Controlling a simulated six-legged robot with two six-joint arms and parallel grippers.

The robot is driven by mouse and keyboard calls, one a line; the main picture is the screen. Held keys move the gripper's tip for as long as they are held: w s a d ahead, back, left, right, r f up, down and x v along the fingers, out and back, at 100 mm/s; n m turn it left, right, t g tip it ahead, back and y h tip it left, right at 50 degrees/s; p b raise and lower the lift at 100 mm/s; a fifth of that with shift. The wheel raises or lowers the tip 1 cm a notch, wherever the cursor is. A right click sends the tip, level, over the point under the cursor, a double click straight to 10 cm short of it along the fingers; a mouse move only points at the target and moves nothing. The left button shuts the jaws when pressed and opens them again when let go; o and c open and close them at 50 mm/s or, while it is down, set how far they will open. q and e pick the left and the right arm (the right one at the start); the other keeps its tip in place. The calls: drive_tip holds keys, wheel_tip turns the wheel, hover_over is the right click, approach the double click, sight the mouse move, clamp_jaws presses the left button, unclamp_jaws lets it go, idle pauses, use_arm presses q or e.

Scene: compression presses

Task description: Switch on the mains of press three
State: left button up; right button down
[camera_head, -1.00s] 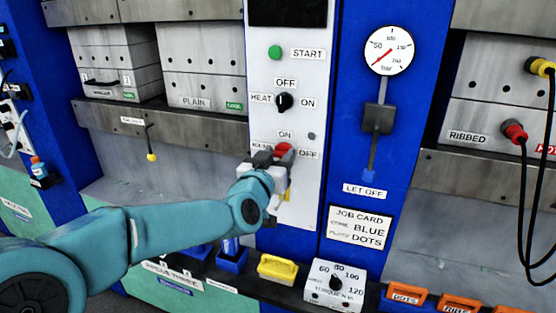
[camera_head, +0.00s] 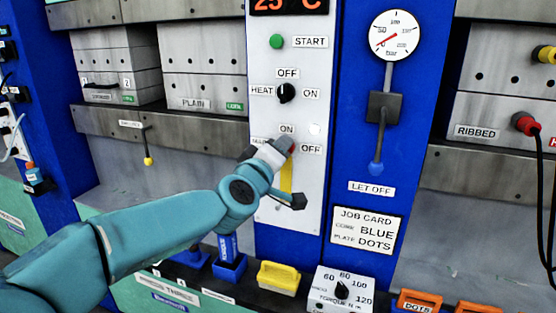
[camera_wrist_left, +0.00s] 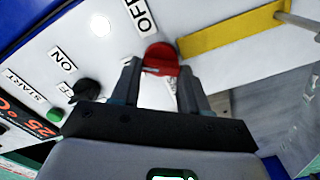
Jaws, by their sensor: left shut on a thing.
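The red mains switch (camera_head: 291,146) is on the white control panel (camera_head: 268,205), between the ON and OFF labels. My left gripper (camera_head: 279,149) is shut on it and hides much of it in the head view. In the left wrist view the red switch (camera_wrist_left: 161,58) sits between the two fingers of my gripper (camera_wrist_left: 160,74). The small round lamp (camera_head: 315,129) beside the switch is bright white. The display (camera_head: 289,5) at the panel top is lit and reads 25 °C. My right gripper is not in view.
The black heat knob (camera_head: 286,92) and green start button (camera_head: 277,41) are above the switch. A yellow strip (camera_head: 286,178) runs below it. A gauge (camera_head: 396,36) and let-off lever (camera_head: 376,165) are to the right.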

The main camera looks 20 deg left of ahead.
use_arm(q)
drive_tip(key=shift+f+n+b, duration=0.2)
drive_tip(key=shift+n+b, duration=1.1)
drive_tip(key=shift+n, duration=2)
drive_tip(key=o, duration=1.1)
drive_tip(key=shift+c, duration=0.2)
